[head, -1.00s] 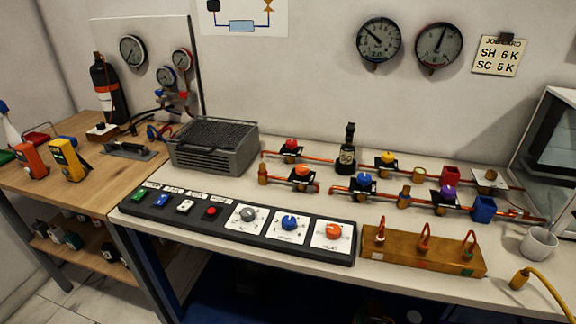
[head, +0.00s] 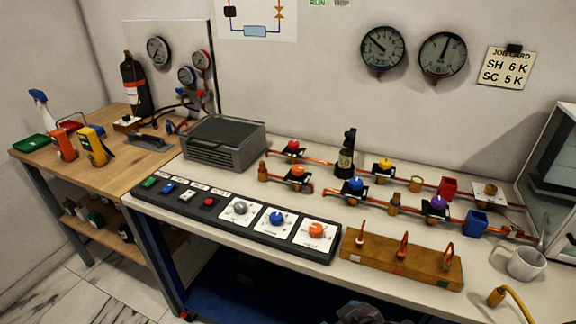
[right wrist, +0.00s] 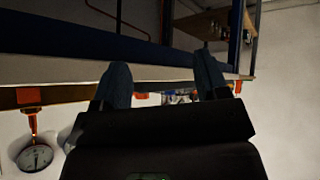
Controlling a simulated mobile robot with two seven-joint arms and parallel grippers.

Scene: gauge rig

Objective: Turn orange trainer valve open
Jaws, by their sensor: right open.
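In the head view, the orange trainer valve (head: 297,172) is a round orange knob on a black plate. It sits on the copper pipe run at the back middle of the bench. A red-knobbed valve (head: 293,146) is behind it and a blue-knobbed valve (head: 355,184) is to its right. Neither gripper shows in the head view. In the right wrist view, my right gripper (right wrist: 161,76) is open, its two dark fingers well apart with nothing held between them. I cannot tell its distance from the orange valve. My left gripper is not in view.
A black control panel (head: 258,230) with another orange knob (head: 317,230) lies along the front edge. A wooden block with hooks (head: 402,258) is right of it. A grey ribbed box (head: 222,143) stands left of the valves. A white mug (head: 526,263) is at the right.

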